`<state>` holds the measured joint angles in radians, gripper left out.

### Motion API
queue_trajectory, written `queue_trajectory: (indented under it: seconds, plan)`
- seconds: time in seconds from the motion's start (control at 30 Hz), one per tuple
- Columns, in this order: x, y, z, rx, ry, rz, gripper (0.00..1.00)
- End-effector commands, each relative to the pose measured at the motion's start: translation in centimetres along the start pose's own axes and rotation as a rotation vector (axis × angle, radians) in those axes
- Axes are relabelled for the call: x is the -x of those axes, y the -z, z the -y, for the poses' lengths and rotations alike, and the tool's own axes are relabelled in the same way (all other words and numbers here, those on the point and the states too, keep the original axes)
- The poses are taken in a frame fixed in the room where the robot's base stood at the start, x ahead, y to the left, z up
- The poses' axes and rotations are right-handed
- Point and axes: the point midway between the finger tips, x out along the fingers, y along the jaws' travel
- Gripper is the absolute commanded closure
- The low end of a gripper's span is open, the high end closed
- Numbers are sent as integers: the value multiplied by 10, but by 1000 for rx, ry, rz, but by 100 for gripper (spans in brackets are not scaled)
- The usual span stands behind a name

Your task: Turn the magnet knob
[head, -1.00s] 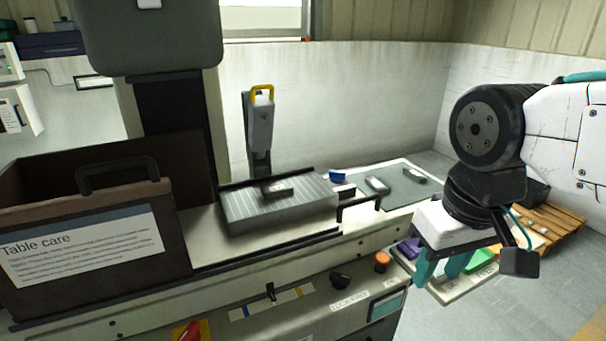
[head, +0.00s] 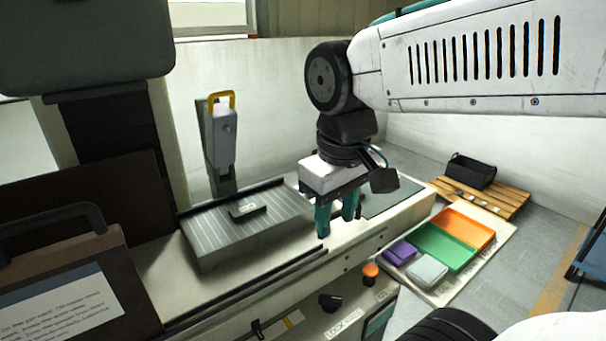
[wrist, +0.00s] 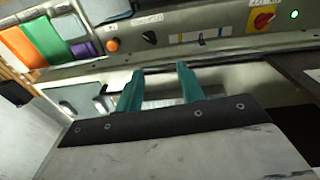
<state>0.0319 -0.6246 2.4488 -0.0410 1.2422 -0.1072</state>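A black rotary knob (head: 331,303) is on the machine's front panel, beside an orange button (head: 370,271). A partly legible label below it begins "LOCK". The knob also shows at the top of the wrist view (wrist: 149,37), near a red knob on yellow (wrist: 263,18). I cannot read any label saying magnet. A grey ribbed plate (head: 215,250) lies on the table with a dark block (head: 248,210) on it. My gripper (head: 336,217) points down beside the plate's right end, above and behind the panel knob. Its teal fingers (wrist: 158,78) are apart and empty.
A yellow-handled grey device (head: 223,140) stands behind the plate. Orange (head: 468,227), green (head: 445,247), purple and grey trays are at right, with a pallet (head: 490,195) beyond. Open floor lies right of the pallet.

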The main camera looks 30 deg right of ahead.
Motion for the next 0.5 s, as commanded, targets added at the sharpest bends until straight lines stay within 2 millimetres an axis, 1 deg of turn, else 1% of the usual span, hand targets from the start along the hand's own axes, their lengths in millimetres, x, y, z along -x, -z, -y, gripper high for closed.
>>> queue_trajectory:
  seconds: [0.03, 0.13, 0.17, 0.2, 0.27, 0.3, 0.37, 0.4, 0.47, 0.5]
  plan:
    - [5, 21, -8, 37, -12, 25, 62]
    - [12, 63, -24, 132, -38, 73, 62]
    - [13, 76, -29, 162, -45, 88, 62]
    - [14, 94, -37, 201, -54, 107, 62]
    - [12, 120, -49, 258, -65, 137, 62]
    - [9, 138, -58, 296, -72, 159, 62]
    - [3, 164, -71, 353, -79, 191, 62]
    - [-2, 181, -80, 390, -83, 213, 62]
    - [-12, 206, -94, 446, -87, 246, 62]
    - [-21, 222, -104, 482, -89, 269, 62]
